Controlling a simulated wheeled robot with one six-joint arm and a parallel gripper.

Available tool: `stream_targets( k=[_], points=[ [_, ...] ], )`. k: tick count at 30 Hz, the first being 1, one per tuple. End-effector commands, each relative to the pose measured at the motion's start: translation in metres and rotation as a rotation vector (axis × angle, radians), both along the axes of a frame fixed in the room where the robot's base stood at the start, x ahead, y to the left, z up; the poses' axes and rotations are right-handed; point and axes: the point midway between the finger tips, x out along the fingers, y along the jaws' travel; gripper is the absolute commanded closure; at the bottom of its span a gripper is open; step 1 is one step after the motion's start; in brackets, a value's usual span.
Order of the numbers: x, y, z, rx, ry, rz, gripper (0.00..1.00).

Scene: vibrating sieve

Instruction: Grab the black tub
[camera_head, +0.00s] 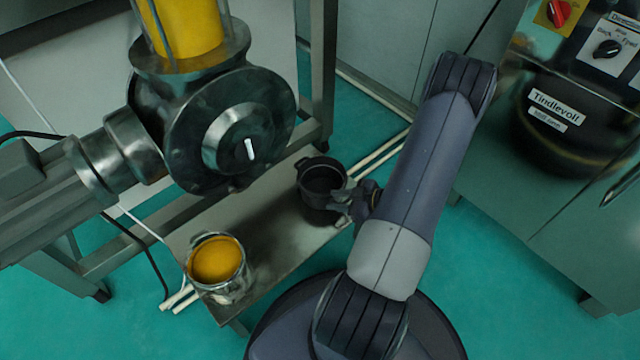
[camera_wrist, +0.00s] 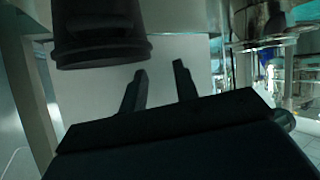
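The black tub (camera_head: 316,192) stands upright and open-topped on the low metal bench, and its inside looks empty and dark. In the wrist view the tub (camera_wrist: 98,28) fills the upper left, with its rim toward the lower side. My gripper (camera_head: 343,204) is at the tub's right side in the head view, very close to its wall; whether it touches cannot be told. In the wrist view my gripper (camera_wrist: 160,70) shows two fingers apart with an empty gap between them. The tub lies beyond and left of the fingertips, not between them.
A metal can of orange-yellow material (camera_head: 217,265) stands at the bench's front left. The bench (camera_head: 265,228) is otherwise clear between can and tub. A large metal machine with a round flange (camera_head: 232,135) overhangs the bench. A cabinet with a black drum (camera_head: 560,135) stands right.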

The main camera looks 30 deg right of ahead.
Motion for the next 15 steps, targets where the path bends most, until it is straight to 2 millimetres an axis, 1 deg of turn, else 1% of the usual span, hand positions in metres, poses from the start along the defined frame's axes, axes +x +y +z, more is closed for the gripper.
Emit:
stream_targets(
  k=[1, 3, 7, 15],
  points=[
    [-0.006, -0.008, 0.001, 0.031, -0.017, -0.038, 0.71],
    [-0.011, -0.014, 0.004, 0.065, -0.034, -0.07, 0.71],
    [-0.013, -0.018, 0.005, 0.093, -0.05, -0.093, 0.71],
    [0.018, -0.001, -0.011, 0.092, -0.05, -0.091, 0.71]
  ],
)
